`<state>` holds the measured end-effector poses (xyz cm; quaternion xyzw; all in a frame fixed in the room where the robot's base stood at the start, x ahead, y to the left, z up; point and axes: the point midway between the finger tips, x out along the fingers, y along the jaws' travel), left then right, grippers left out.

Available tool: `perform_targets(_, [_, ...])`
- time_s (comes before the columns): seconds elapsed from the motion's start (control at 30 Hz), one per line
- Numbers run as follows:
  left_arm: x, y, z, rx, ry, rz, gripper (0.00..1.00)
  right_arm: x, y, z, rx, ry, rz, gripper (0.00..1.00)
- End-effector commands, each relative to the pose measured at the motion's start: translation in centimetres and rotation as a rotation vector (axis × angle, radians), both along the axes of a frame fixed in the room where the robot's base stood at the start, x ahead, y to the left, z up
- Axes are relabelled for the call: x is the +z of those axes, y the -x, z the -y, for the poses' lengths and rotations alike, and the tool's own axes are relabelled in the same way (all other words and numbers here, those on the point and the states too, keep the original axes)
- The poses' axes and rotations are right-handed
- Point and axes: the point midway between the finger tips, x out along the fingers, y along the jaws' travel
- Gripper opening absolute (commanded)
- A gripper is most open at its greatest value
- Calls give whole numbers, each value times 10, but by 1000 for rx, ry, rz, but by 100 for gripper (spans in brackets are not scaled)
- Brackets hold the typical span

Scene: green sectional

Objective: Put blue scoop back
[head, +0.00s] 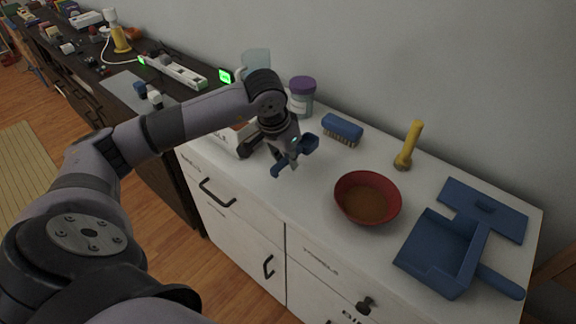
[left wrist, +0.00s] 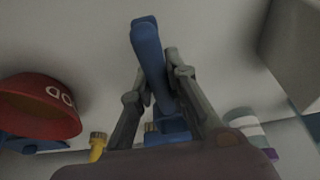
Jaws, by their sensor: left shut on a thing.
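My left gripper (head: 286,160) is above the white cabinet top in the head view. It is shut on the blue scoop (head: 309,143), whose parts show on both sides of the fingers. In the left wrist view the blue scoop (left wrist: 149,50) runs between the two fingers (left wrist: 155,85), with a wider blue part lower down between them. Part of the scoop is hidden by the fingers. My right gripper is not in view.
On the white top (head: 318,188) stand a red bowl (head: 350,183) with brown contents, a blue brush (head: 342,127), a yellow flashlight (head: 409,146), a purple-lidded jar (head: 302,98) and a blue dustpan (head: 436,252).

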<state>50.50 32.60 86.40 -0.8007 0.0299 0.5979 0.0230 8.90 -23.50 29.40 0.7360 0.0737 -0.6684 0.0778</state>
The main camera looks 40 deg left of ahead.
Motion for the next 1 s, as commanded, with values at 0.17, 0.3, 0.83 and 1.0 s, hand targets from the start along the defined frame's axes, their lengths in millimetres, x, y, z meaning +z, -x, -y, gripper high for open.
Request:
perform_targets(0.17, [-25,0,0,1,0,-2,0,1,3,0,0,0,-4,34])
perform_targets(0.3, [-29,0,0,1,0,0,0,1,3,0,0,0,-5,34])
perform_targets(0.83, [-40,0,0,0,-1,-2,0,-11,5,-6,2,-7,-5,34])
perform_targets(1.0, [-45,2,0,0,-1,-7,0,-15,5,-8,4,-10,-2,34])
